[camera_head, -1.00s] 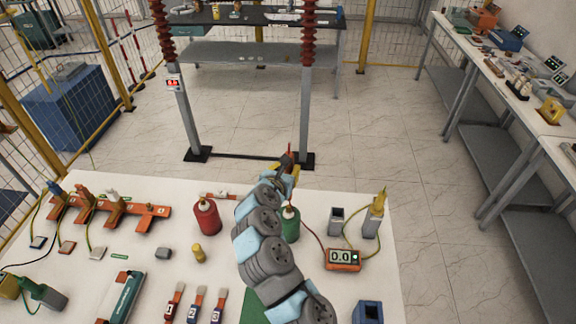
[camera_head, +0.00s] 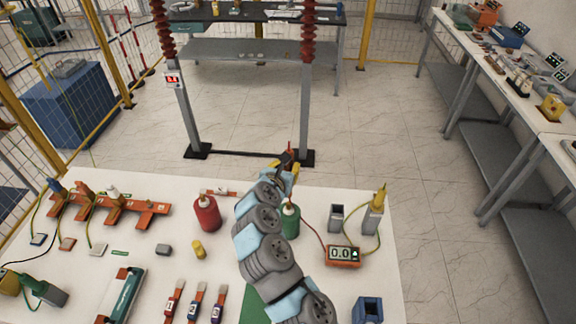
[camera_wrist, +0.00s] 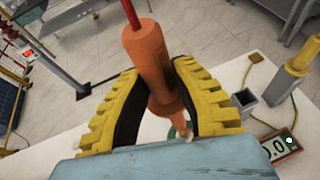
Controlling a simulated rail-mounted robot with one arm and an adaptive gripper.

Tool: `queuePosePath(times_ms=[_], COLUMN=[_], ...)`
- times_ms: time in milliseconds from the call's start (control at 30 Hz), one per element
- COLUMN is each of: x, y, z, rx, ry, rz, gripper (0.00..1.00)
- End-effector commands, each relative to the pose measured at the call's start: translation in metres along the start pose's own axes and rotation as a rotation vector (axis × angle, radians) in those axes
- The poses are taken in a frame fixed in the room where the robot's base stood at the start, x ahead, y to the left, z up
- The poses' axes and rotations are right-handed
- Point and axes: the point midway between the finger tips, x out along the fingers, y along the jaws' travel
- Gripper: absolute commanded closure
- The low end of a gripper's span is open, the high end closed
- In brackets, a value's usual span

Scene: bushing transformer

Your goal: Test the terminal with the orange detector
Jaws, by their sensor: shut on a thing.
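My gripper (camera_head: 284,172) is over the far edge of the white table. In the wrist view its yellow fingers (camera_wrist: 158,105) are shut on an orange probe (camera_wrist: 148,58), whose red shaft points away from me. The orange detector box (camera_head: 344,262) lies on the table at right with a display that seems to read 0.0; it also shows in the wrist view (camera_wrist: 279,146). A red lead runs from it toward my gripper. Two ribbed red bushings (camera_head: 308,38) top grey posts beyond the table; their upper ends are out of view. I cannot tell which part is the terminal.
A yellow probe (camera_head: 378,197) stands in a grey holder (camera_head: 372,222), beside an empty-looking holder (camera_head: 337,216). A red bottle (camera_head: 206,213) and a green bottle (camera_head: 290,222) flank my arm. Open floor (camera_head: 240,120) lies between the posts. A side bench (camera_head: 500,80) stands at right.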

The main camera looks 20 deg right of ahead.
Motion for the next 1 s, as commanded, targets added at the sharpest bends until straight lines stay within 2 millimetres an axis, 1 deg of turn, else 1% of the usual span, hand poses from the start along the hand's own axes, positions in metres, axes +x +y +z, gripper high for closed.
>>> queuePosePath(times_ms=[600,1000], x=[0.006,0.006], y=[0.001,0.0], z=[-0.015,-0.016], rx=[0.0,0.0], ry=[-0.001,-0.001], rz=[0.002,0.001], gripper=[1.0,1.0])
